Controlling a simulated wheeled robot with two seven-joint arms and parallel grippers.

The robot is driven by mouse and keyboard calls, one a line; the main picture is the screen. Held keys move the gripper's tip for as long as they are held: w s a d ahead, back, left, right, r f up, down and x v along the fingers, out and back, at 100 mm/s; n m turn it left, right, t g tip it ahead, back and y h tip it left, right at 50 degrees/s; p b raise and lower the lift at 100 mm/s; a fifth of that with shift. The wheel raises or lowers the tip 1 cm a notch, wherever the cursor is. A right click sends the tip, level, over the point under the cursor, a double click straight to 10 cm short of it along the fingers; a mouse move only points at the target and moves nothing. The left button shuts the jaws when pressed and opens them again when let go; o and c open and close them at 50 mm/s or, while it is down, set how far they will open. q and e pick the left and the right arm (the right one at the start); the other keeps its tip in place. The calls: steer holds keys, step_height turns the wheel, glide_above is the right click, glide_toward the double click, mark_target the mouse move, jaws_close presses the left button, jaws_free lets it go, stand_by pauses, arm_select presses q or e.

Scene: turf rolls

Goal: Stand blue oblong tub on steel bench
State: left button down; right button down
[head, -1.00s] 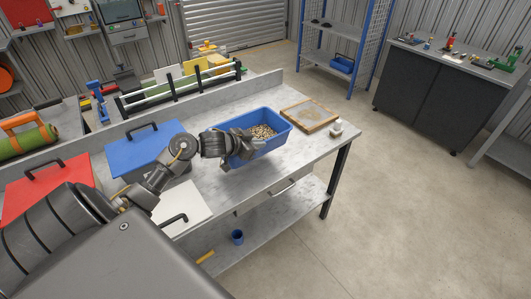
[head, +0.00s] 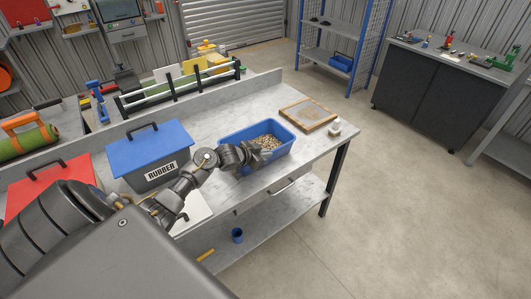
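The blue oblong tub (head: 287,142) holds small tan pellets and sits level on the steel bench (head: 233,103), near its front edge; it appears to rest on the top. My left gripper (head: 264,156) is at the tub's near long wall, in front of the rim and part of the contents. Its fingers overlap the wall, so whether they still clasp it or are parted is hard to see. My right gripper is out of view.
A grey bin with a blue lid, labelled RUBBER (head: 150,147), stands left of the tub. A wooden framed sieve (head: 308,114) and a small white item (head: 334,129) lie to the right. A rack (head: 180,88) stands behind. A red-lidded bin (head: 50,186) is at far left.

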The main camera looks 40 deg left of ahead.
arm_select(q)
steer(key=c, duration=2.1)
jaws_free()
steer(key=shift+f, duration=0.1)
steer(key=o, duration=0.5)
steer(key=shift+c, duration=0.2)
steer(key=v, duration=1.2)
steer(key=shift+r+b, duration=0.2)
steer(key=shift+b, duration=0.2)
